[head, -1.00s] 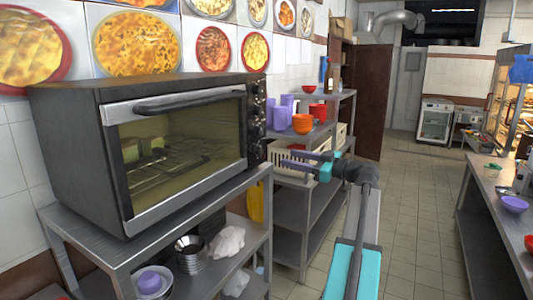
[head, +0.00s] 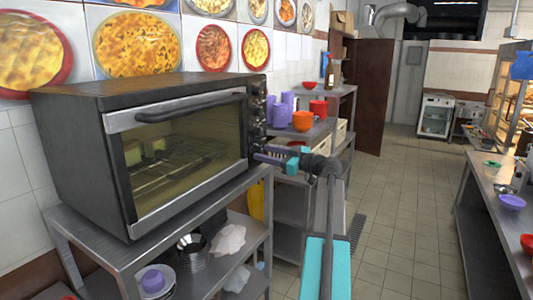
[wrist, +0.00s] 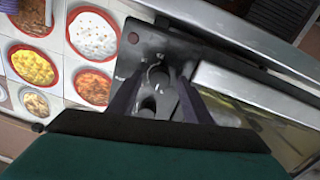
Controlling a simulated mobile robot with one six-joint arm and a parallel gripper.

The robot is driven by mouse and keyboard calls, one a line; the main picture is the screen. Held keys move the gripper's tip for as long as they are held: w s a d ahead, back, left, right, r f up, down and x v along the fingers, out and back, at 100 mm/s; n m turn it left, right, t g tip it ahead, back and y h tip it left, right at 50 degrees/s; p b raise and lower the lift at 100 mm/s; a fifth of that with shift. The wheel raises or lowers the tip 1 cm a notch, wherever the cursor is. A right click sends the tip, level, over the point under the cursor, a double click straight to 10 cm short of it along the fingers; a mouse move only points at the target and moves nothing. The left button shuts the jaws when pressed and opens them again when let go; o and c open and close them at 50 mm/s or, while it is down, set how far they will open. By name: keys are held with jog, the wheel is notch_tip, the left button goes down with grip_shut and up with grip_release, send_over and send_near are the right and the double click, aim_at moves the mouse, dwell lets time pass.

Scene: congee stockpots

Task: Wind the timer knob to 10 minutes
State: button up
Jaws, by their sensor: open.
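The black toaster oven (head: 70,150) stands on a metal shelf unit, with a column of dark knobs (head: 257,108) down the right end of its front. I cannot tell by markings which knob is the timer. My gripper (head: 262,156) is at the lower end of this knob column, its purple fingers pointing left at the panel. In the wrist view the open fingers (wrist: 160,84) straddle the view of a dark round knob (wrist: 158,75); another knob (wrist: 148,106) lies just below. I cannot tell whether the fingers touch a knob. Dial marks are unreadable.
The oven's glass door (head: 180,150) with its long handle (head: 190,101) is beside the knob panel. Behind my gripper, a metal shelf holds purple cups (head: 282,110) and an orange bowl (head: 302,121). The tiled floor (head: 400,220) to the right is clear.

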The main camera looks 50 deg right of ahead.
jog(key=c, duration=1.1)
jog(key=shift+o, duration=0.2)
jog(key=shift+a, duration=0.15)
